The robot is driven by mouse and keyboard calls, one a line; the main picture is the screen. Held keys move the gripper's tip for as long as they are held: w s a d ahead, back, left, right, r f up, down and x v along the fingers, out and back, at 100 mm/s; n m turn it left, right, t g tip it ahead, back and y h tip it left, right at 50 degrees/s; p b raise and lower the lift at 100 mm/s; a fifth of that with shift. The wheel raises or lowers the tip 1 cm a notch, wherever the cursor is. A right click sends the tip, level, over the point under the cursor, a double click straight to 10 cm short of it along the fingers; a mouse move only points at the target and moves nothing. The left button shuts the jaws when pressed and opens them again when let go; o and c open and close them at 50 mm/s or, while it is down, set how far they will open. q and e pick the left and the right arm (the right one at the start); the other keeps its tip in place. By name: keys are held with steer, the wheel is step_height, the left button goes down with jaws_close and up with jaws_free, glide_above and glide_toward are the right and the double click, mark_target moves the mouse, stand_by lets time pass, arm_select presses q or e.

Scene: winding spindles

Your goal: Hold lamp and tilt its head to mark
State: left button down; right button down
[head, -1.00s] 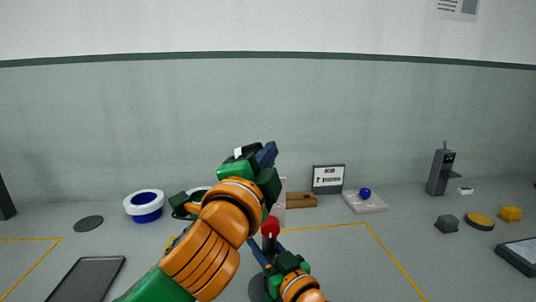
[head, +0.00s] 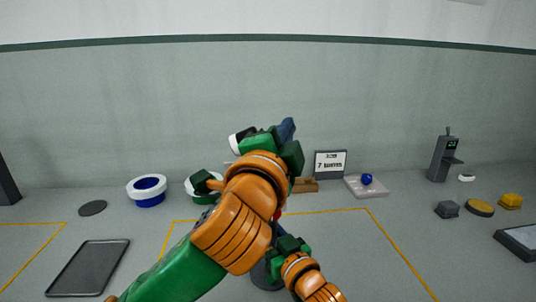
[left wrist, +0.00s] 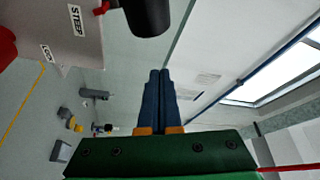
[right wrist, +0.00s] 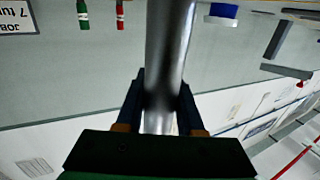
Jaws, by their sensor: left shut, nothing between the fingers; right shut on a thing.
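My right gripper (right wrist: 158,100) is shut on a silver post (right wrist: 168,45), seen in the right wrist view; I take it for the lamp's post. In the head view a dark round base (head: 262,276) shows beside the right gripper, and my left arm hides most of what stands above it. My left gripper (head: 288,127) is shut and empty, raised in the middle. In the left wrist view its closed fingers (left wrist: 160,76) point toward a dark cylinder (left wrist: 148,14), likely the lamp head, apart from it. A pale panel (left wrist: 70,35) beside it carries a "STEEP" label (left wrist: 75,20).
A sign (head: 330,164) reading "7 turns" and a pale block with a blue ball (head: 366,179) stand behind. A blue-and-white spool (head: 147,190) and black tray (head: 88,267) lie left. A dark grey device (head: 444,158) and small blocks stand right. The marked area's right part is clear.

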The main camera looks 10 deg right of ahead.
arm_select(q)
steer(key=v, duration=0.9)
steer(key=w+a+f+n+g+h, duration=0.45)
steer(key=a+f+n+g, duration=0.35)
steer(key=n, duration=0.8)
steer(key=a+n+t+h, duration=0.3)
steer(key=a+n+t, duration=0.2)
steer(key=a+n, duration=0.75)
steer(key=w+d+r+n, duration=0.1)
steer(key=w+d+r, duration=0.1)
steer(key=d, duration=0.4)
steer(key=w+d+r+n, duration=0.1)
steer(key=w+d+r, duration=0.1)
steer(key=w+d, duration=0.2)
steer(key=shift+d+r, duration=0.25)
steer(key=shift+d, duration=0.85)
steer(key=shift+h, duration=0.25)
